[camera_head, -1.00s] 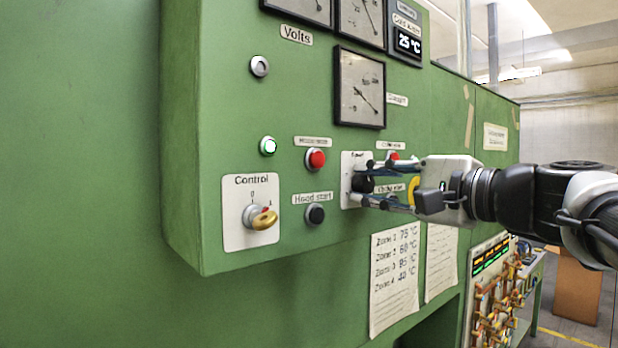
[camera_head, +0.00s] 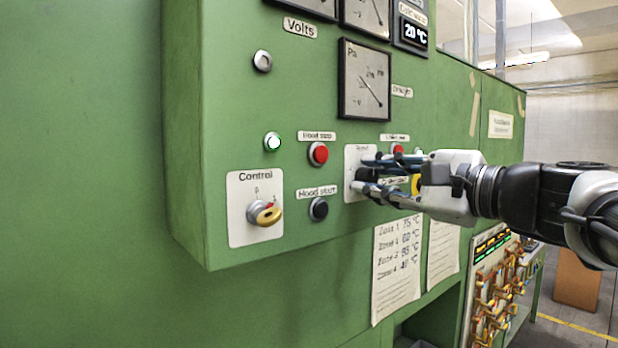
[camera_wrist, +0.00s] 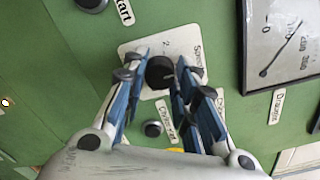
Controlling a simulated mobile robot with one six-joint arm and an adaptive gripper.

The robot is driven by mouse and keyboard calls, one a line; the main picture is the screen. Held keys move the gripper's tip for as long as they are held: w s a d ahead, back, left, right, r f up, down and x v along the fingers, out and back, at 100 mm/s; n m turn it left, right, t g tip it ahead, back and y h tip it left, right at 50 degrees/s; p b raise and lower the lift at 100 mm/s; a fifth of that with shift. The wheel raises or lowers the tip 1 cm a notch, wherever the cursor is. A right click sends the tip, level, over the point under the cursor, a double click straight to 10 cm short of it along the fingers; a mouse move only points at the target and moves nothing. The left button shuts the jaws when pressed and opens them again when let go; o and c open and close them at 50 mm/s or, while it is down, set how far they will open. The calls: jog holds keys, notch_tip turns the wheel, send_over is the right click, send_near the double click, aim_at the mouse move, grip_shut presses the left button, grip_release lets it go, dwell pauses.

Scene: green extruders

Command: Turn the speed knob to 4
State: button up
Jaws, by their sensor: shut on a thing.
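The speed knob (camera_wrist: 159,72) is a round black knob on a white plate (camera_wrist: 133,48) in the wrist view. My gripper (camera_head: 366,174) is at the speed plate (camera_head: 352,158) on the green panel in the head view. Its two blue-lined fingers lie on either side of the knob and are shut on it. A "2" shows on the plate in the wrist view. The other scale marks and the knob's pointer are hidden or too small to read.
Red hood stop button (camera_head: 318,153) and black hood start button (camera_head: 319,209) sit left of the plate. A yellow control key switch (camera_head: 264,213) is further left. A second red button (camera_head: 397,150) is close behind my gripper. A gauge (camera_head: 364,82) is above.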

jog(key=o, duration=1)
jog(key=shift+o, duration=0.2)
jog(key=shift+r, duration=0.1)
